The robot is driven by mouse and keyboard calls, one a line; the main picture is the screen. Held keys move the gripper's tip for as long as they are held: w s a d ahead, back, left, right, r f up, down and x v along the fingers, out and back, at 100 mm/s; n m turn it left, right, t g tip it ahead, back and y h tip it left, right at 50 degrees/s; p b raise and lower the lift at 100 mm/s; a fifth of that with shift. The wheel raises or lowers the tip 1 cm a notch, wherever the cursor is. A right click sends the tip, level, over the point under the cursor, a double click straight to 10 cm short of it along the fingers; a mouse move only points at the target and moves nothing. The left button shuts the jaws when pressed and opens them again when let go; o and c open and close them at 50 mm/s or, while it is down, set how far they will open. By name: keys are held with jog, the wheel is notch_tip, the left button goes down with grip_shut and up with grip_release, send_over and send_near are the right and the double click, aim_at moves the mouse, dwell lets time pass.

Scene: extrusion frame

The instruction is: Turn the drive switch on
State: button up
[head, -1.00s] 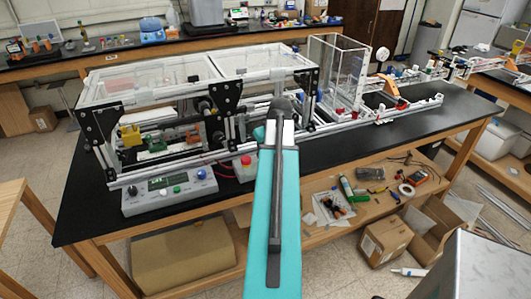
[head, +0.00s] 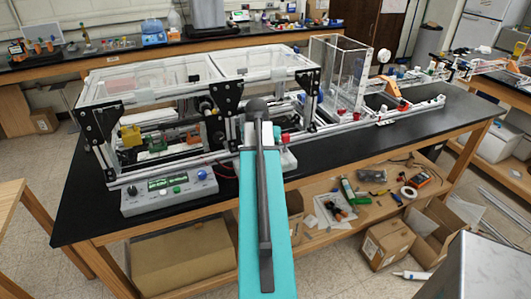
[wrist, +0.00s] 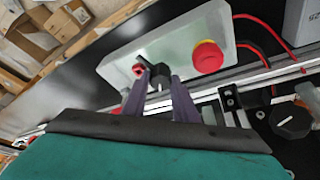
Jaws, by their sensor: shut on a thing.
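The drive switch is a black rotary knob (wrist: 158,79) on a light grey box (wrist: 180,45) in the wrist view. My gripper (wrist: 157,71) has its two dark fingers on either side of the knob, shut on it. A light mark shows on the knob's near side; its exact setting is hard to tell. A red mushroom button (wrist: 207,57) sits on the same box, to the right of the knob. In the head view the box (head: 289,159) shows partly at the right of my teal arm, which hides the knob and my fingertips.
A control panel with a display (head: 168,192) stands left of my arm on the black bench. The extrusion frame (head: 170,100) with clear covers is behind. Red and black cables (wrist: 252,38) leave the box. A black clamp knob (wrist: 291,120) is on the rail nearby.

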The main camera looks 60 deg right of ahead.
jog(key=shift+w+m+g+b, duration=0.2)
jog(key=shift+m+g+b, duration=0.5)
jog(key=shift+m, duration=1.6)
jog(key=shift+g, duration=0.3)
jog(key=shift+a, duration=0.1)
jog(key=o, duration=1)
jog(key=shift+r, duration=0.1)
jog(key=shift+b+v, duration=1.3)
jog(key=shift+v, duration=5.5)
jog(key=shift+s, duration=0.1)
